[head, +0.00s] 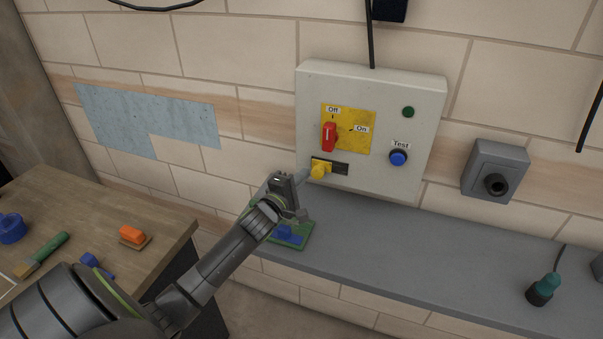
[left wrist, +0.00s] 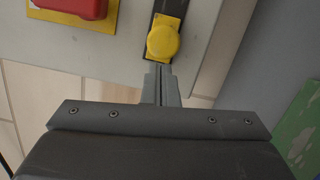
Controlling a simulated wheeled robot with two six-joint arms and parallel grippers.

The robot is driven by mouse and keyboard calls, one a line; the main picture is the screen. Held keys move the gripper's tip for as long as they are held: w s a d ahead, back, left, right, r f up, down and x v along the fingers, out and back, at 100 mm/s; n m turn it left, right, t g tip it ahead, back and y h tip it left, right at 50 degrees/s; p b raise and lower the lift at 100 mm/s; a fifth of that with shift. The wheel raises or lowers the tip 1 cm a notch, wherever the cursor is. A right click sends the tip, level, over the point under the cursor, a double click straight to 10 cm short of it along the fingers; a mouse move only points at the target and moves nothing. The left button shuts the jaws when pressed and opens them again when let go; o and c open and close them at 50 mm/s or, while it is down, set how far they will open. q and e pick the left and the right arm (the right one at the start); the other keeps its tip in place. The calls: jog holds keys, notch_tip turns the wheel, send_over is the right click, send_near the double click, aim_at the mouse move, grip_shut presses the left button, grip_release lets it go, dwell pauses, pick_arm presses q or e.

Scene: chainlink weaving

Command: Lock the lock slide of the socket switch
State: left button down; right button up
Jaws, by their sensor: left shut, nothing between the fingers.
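The socket switch is a pale grey box (head: 430,100) on the wall. Its red handle (head: 328,137) sits on a yellow plate (head: 358,140) and stands upright at the "Off" label. Below it, the lock slide's yellow knob (head: 318,171) is at the left end of a dark slot (head: 341,169). The knob also shows in the left wrist view (left wrist: 163,42). My left gripper (head: 303,176) is shut and empty. Its fingertips (left wrist: 160,72) are right beside the knob, at its left in the head view; I cannot tell whether they touch it. My right gripper is out of view.
A blue "Test" button (head: 398,158) and a green light (head: 408,112) are on the box. A grey shelf (head: 400,255) runs below, with a green board (head: 300,238) near my arm. A grey socket (head: 496,172) is at right. A wooden table (head: 150,215) stands at left.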

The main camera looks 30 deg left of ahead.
aim_at(321, 178)
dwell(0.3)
pick_arm(q)
jog(key=d, duration=0.2)
jog(key=w+d, duration=0.1)
jog(key=d, duration=0.1)
jog(key=shift+d, duration=0.15)
dwell(0.3)
